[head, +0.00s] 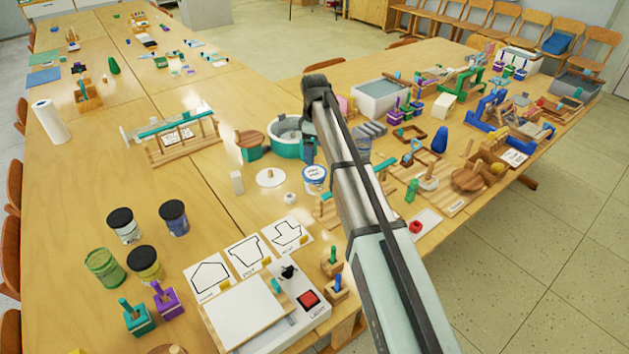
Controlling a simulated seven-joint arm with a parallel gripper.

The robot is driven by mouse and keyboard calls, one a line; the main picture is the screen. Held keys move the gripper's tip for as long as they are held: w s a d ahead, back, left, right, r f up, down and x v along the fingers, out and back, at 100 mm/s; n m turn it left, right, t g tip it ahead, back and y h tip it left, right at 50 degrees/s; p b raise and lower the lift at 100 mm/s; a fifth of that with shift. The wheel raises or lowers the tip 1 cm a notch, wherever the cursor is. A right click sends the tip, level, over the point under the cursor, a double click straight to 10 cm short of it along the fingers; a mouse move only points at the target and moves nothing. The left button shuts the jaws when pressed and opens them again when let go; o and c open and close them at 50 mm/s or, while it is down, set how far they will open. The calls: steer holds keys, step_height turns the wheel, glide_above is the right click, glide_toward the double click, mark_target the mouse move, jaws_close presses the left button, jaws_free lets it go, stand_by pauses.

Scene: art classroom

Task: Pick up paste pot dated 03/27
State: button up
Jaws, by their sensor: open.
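A white tub with a blue band and writing on its pale lid (314,176) stands upright left of my arm, near the table's middle; it looks like a paste pot. A second greyish-blue round container (363,143) stands behind it to the right, partly hidden by my arm. Any date on either is too small to read. My arm crosses the picture from the bottom right. Its dark far end, my gripper (316,93), is up and beyond the white tub, apart from it. I see nothing held; the fingers are hard to make out.
A teal-and-grey round basin (290,134) stands just behind the tub. A white disc (270,177) and small white knob (290,198) lie left of it. Black-lidded jars (124,225) stand at left. Dense tools and blocks fill the right. The left-middle table (190,190) is fairly clear.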

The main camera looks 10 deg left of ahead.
mark_target(314, 172)
step_height(314, 172, down, 13)
steer(key=shift+f, duration=0.1)
steer(key=c, duration=1)
stand_by(0.5)
